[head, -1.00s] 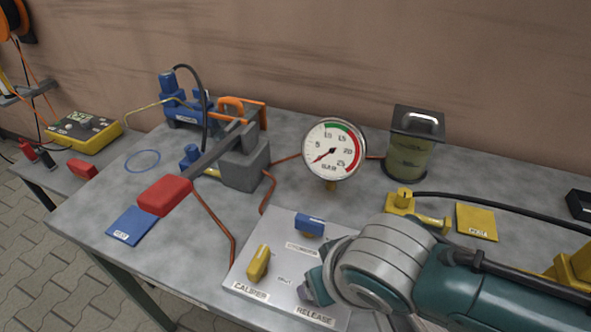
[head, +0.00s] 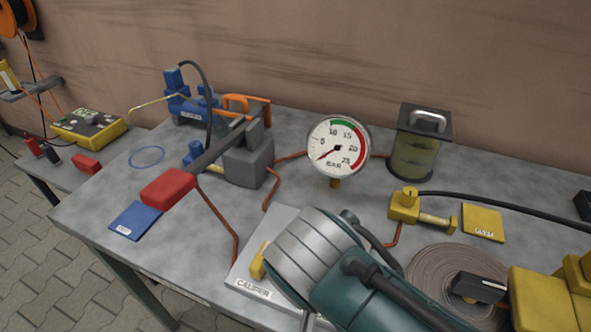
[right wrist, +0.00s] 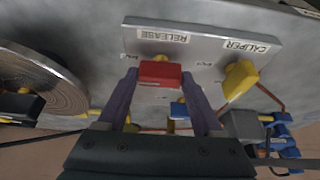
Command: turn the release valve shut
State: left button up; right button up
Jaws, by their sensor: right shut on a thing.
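The release valve's red handle (right wrist: 160,73) shows in the right wrist view on a grey panel (right wrist: 205,68), just below the RELEASE label. My right gripper (right wrist: 158,85) is shut on this handle, with one dark finger on each side. In the head view my right wrist covers the release valve and most of the panel. The yellow CALIPER handle (right wrist: 239,80) stands beside it and partly shows in the head view (head: 258,260). The pressure gauge (head: 338,147) has its needle at the low end of the scale. My left gripper is not in view.
A blue handle (right wrist: 179,110) sits close to the right gripper's fingers. A hand pump with a red-ended lever (head: 168,188) stands to the left. A coiled hose (head: 430,275) lies right of my arm. A reservoir (head: 418,150) stands behind. The bench's left front is mostly clear.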

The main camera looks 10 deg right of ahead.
dwell(0.3)
jog(key=o, duration=1.4)
jog(key=shift+c, duration=0.2)
jog(key=shift+r, duration=0.1)
